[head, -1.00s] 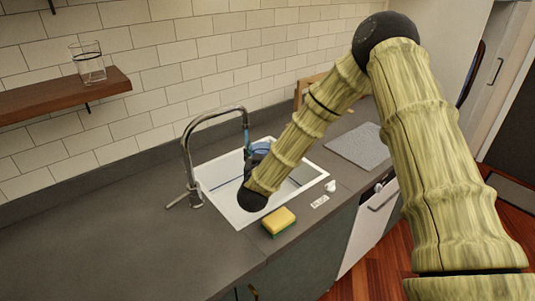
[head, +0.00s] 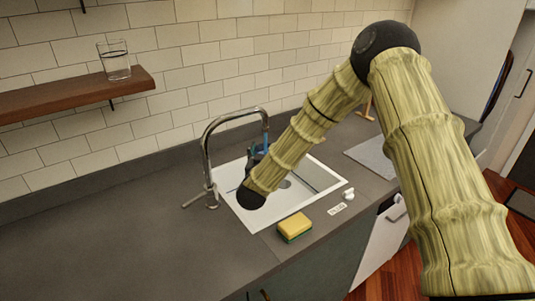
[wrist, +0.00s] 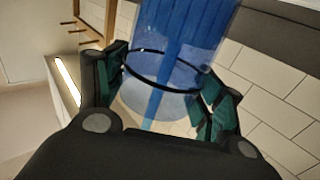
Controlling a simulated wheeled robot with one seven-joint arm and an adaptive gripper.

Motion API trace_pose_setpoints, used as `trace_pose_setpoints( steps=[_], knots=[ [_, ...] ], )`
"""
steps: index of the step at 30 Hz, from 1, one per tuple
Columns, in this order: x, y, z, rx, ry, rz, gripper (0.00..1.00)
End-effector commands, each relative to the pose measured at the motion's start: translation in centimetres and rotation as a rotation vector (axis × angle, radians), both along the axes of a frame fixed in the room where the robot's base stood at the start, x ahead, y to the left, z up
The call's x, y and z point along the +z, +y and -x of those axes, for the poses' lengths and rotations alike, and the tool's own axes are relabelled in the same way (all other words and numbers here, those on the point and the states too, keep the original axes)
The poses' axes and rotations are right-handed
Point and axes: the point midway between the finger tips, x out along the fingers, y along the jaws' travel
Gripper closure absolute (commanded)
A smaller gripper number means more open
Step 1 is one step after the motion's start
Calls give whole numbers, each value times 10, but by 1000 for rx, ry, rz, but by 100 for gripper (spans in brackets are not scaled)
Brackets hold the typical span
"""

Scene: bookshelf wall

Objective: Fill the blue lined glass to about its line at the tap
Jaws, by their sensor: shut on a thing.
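The blue lined glass (wrist: 165,65) fills the top middle of the wrist view, with a dark ring line around it. A darker blue streak runs down it past the line; I cannot tell the water level. My gripper (wrist: 165,92) is shut on the glass, with a finger on each side. In the head view my forearm reaches over the sink (head: 235,205) and hides most of the gripper and glass. The tap (head: 208,155) arches over the sink, and a narrow blue streak shows below its spout. The tap's lever (head: 193,201) is at its base on the left.
A clear lined glass (head: 116,66) stands on the wooden wall shelf (head: 60,98). A yellow-green sponge (head: 295,226), a small white item (head: 348,194) and a label (head: 337,209) lie by the sink's front edge. A grey mat (head: 371,154) lies to the right. The left counter is clear.

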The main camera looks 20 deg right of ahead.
Motion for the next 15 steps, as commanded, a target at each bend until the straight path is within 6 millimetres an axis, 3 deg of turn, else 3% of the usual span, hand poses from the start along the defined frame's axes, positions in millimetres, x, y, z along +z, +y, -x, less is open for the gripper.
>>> trace_pose_setpoints(
  steps=[9, 15],
  knots=[
    [1, 0, 0, 0, -1, 0, 84],
    [1, -3, 14, 0, 0, 0, 84]
  ],
)
